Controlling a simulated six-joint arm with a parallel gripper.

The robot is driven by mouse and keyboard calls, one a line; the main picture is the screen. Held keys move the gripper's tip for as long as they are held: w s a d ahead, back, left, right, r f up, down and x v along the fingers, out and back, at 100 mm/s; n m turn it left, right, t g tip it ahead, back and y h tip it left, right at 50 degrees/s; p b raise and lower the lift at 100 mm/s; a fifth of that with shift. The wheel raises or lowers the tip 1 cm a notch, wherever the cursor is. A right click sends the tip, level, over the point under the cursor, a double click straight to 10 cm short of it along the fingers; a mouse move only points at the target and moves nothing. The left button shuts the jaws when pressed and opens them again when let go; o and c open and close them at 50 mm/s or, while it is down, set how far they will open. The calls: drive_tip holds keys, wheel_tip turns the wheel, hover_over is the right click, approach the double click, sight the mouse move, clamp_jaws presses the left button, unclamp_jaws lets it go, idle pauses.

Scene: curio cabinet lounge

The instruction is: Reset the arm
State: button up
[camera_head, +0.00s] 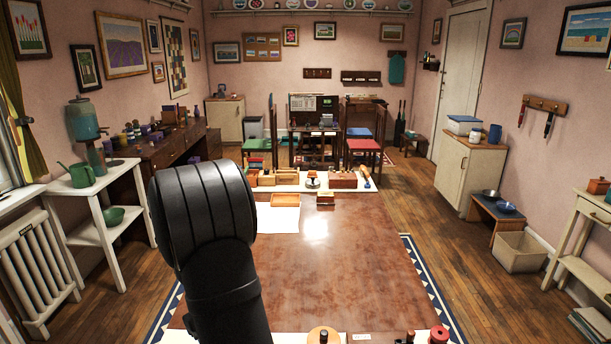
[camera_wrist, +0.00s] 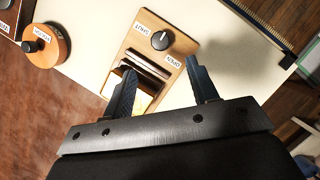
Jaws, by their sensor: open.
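My gripper (camera_wrist: 163,91) shows in the wrist view with its two dark fingers spread apart and nothing between them. It is above a wooden box (camera_wrist: 133,57) with a black knob and labels reading "SHUT" and "OPEN". The box has an open slot with dark slats, partly hidden by the left finger. In the head view my black arm rises at the lower left of the table, and the gripper itself is not visible there.
A polished brown table (camera_head: 340,265) fills the middle, mostly bare. Wooden trays and boxes line its far edge, including a small wooden tray (camera_head: 285,200). A round wooden dial (camera_wrist: 58,48) is left of the box. A red spool (camera_head: 438,335) stands at the near edge.

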drive_tip(key=x, duration=1)
drive_tip(key=shift+s+f, duration=0.1)
drive_tip(key=shift+f, duration=0.15)
drive_tip(key=shift+w+r+m+y, duration=0.2)
drive_tip(key=shift+m+y, duration=0.1)
drive_tip(key=shift+m, duration=0.5)
drive_tip(key=m+y, duration=0.1)
drive_tip(key=m, duration=0.2)
drive_tip(key=m+g+y, duration=0.1)
drive_tip(key=m, duration=0.3)
drive_tip(key=shift+d+y, duration=0.2)
drive_tip(key=shift+y, duration=0.1)
drive_tip(key=m, duration=0.2)
drive_tip(key=m+y, duration=0.1)
drive_tip(key=m, duration=0.1)
drive_tip(key=shift+d+y, duration=0.1)
drive_tip(key=shift+y, duration=0.2)
drive_tip(key=m+y, duration=0.1)
drive_tip(key=m, duration=0.3)
drive_tip(key=shift+t, duration=0.3)
drive_tip(key=shift+m, duration=0.3)
